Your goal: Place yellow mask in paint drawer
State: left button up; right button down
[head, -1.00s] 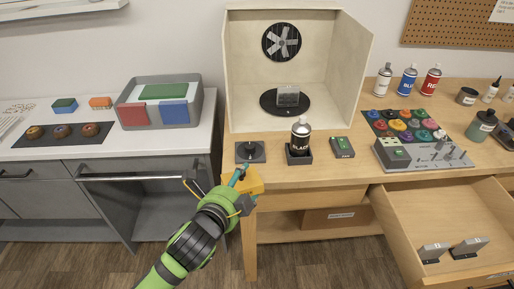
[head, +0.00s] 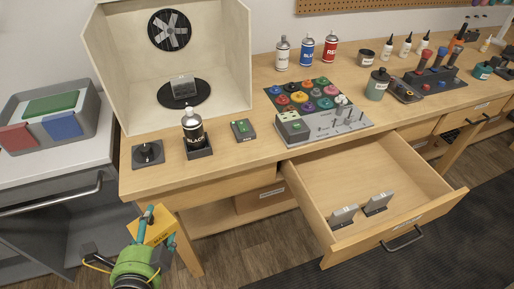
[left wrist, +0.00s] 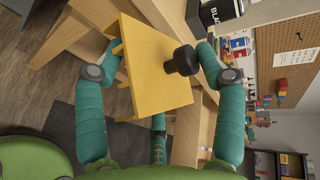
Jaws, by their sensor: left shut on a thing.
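The yellow mask (head: 157,229) is a boxy piece with dark lettering, held at the lower left of the head view, in front of the table's front edge. My left gripper (head: 147,226) is shut on it. In the left wrist view the mask (left wrist: 155,75) is between the teal fingers of the left gripper (left wrist: 150,72), and a black knob stands out from its face. The open drawer (head: 376,172) is at the lower right of the head view, well to the right of the mask. My right gripper is not in view.
Two grey blocks (head: 342,217) (head: 376,204) stand in the drawer near its front; its back part is bare. A black spray can (head: 192,130), a green-topped box (head: 242,129) and a control panel (head: 325,124) stand along the table's front. A spray booth (head: 225,60) stands behind.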

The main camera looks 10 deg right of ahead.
aim_at(335, 177)
jog(key=i+l+u, duration=0.2)
jog(key=l, duration=1.05)
jog(key=i+l+u, duration=0.2)
jog(key=l, duration=1.05)
jog(key=l+u, duration=0.2)
jog(key=l, duration=1.1)
